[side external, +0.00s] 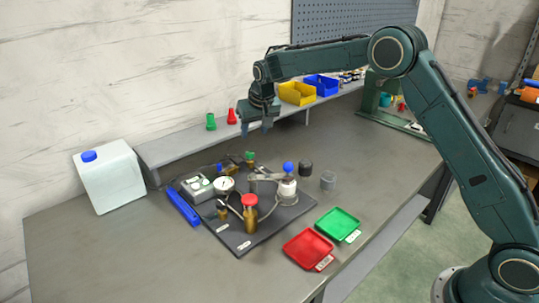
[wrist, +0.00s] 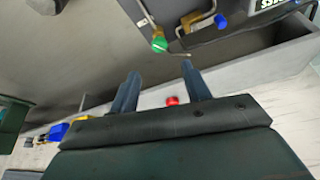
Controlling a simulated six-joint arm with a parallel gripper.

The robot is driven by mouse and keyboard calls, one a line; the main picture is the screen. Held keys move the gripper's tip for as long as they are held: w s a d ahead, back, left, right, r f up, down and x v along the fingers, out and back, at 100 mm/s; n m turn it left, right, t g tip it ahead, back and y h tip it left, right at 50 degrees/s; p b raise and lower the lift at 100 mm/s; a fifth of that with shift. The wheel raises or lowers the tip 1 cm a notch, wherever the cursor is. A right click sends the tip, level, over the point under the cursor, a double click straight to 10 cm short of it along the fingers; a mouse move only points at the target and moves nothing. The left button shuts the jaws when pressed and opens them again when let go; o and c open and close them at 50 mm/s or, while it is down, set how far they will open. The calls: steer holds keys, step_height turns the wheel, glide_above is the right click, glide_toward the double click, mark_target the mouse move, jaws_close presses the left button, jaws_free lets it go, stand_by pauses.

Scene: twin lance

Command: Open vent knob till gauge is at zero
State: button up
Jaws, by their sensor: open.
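A dark board (side external: 237,238) on the bench carries the twin-lance rig. A white round gauge (side external: 224,184) stands on its left part; its needle is too small to read. Several coloured knobs show: red (side external: 250,200), blue (side external: 288,168), green (side external: 249,155) and a small blue one (side external: 220,168). I cannot tell which is the vent knob. My gripper (side external: 257,127) is open and empty, above the back of the board, apart from all knobs. In the wrist view, the green knob (wrist: 159,44) lies just beyond my fingertips (wrist: 160,69), with the blue knob (wrist: 221,23) to its right.
A shelf (side external: 190,143) behind the board holds a green bottle (side external: 211,122), a red bottle (side external: 231,117) and yellow (side external: 297,94) and blue (side external: 322,85) bins. A white jug (side external: 110,178) stands left. Red (side external: 307,248) and green (side external: 338,224) trays lie at the front right.

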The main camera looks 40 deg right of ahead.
mark_target(250, 153)
steer(key=x, duration=1)
steer(key=shift+c, duration=0.5)
steer(key=c, duration=0.9)
steer(key=shift+n, duration=0.4)
steer(key=n, duration=0.1)
steer(key=n+y, duration=0.1)
steer(key=n, duration=0.1)
steer(key=n+y, duration=0.1)
steer(key=n, duration=0.1)
steer(key=shift+d, duration=0.3)
steer(key=n+y, duration=0.1)
steer(key=n, duration=0.2)
steer(key=n+g+y, duration=0.1)
steer(key=n, duration=0.2)
steer(key=shift+w+d, duration=0.1)
steer(key=shift+w, duration=0.05)
steer(key=shift+y, duration=0.3)
